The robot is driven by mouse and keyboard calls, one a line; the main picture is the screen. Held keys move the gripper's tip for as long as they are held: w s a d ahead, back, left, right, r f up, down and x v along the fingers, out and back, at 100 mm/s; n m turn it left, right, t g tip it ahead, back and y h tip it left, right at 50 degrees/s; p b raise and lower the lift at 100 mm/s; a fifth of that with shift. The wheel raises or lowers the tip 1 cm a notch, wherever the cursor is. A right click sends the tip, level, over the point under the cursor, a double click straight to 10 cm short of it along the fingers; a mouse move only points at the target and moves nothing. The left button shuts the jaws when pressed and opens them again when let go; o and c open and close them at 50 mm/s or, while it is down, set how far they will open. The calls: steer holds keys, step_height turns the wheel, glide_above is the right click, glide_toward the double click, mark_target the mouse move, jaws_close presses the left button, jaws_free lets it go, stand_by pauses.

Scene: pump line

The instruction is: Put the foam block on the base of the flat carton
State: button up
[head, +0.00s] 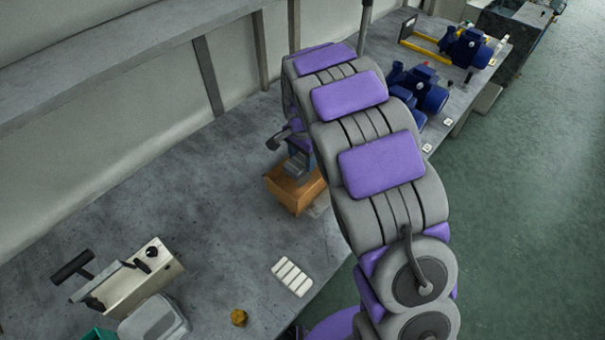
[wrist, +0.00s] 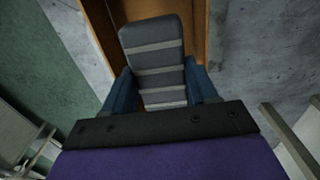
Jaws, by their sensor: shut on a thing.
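My gripper (wrist: 161,88) is shut on the grey foam block (wrist: 152,42), with its blue fingers on either side of the block. The block has pale stripes across it. In the head view the block (head: 296,166) is over the brown carton (head: 293,196), close to its opening. The carton stands on the grey bench, and my arm hides part of it. In the wrist view, brown carton walls (wrist: 102,30) show beside and behind the block. I cannot tell whether the block touches the carton's base.
A white ribbed piece (head: 292,277) and a small yellow-brown piece (head: 238,317) lie on the bench near its front edge. A cream sealing machine (head: 140,278) and a grey container (head: 155,322) stand at the left. Blue pumps (head: 466,48) stand farther back. The bench left of the carton is clear.

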mark_target(301, 159)
step_height(301, 159, down, 3)
steer(key=shift+a+f+b, duration=0.1)
steer(key=shift+f+b, duration=0.1)
steer(key=shift+b, duration=0.1)
steer(key=shift+d+f, duration=0.35)
steer(key=shift+f, duration=0.3)
steer(key=f, duration=0.2)
steer(key=f+b, duration=0.1)
steer(key=shift+d, duration=0.25)
steer(key=shift+a+r, duration=0.1)
steer(key=shift+a, duration=0.1)
steer(key=o, duration=1.6)
steer(key=shift+a, duration=0.15)
steer(key=shift+o, duration=0.2)
